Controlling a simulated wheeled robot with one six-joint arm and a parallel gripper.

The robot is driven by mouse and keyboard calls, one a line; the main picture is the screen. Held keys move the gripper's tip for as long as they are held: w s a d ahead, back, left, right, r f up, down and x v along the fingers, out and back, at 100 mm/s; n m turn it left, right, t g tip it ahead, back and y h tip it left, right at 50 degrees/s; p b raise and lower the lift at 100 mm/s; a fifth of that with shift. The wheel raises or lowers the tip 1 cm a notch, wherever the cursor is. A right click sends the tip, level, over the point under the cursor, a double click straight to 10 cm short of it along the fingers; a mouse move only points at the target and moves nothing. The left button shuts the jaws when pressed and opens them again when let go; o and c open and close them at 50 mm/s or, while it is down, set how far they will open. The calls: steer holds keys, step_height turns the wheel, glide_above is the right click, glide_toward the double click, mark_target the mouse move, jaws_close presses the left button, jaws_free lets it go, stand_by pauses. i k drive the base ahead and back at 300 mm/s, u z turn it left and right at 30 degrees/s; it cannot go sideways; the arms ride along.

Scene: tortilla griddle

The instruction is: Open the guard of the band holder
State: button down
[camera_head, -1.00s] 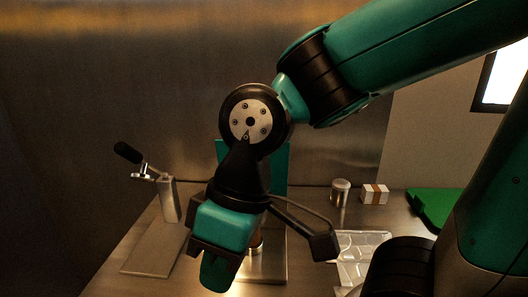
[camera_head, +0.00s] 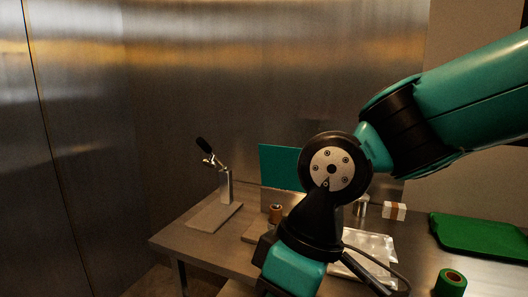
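My gripper (camera_head: 292,272) hangs at the bottom centre on its black wrist. Its teal body runs off the lower edge, so its fingertips are hidden and I cannot tell how far apart they are. An upright teal panel (camera_head: 279,165), which may be the guard of the band holder, stands on the steel table left of my wrist. My wrist is in front of its right end. A copper-brown cylinder (camera_head: 275,213) stands below the panel on a flat base (camera_head: 254,230). My gripper and the panel look apart.
A metal post with a black-handled lever (camera_head: 204,146) stands on a plate (camera_head: 212,216) at the left. A green board (camera_head: 478,236), a green roll (camera_head: 450,283), a white box with a brown band (camera_head: 394,210) and a metal can (camera_head: 361,206) are at the right.

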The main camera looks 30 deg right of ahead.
mark_target(278, 164)
steer(key=u, duration=0.55)
steer(key=i, duration=1.2)
steer(key=z, duration=0.55)
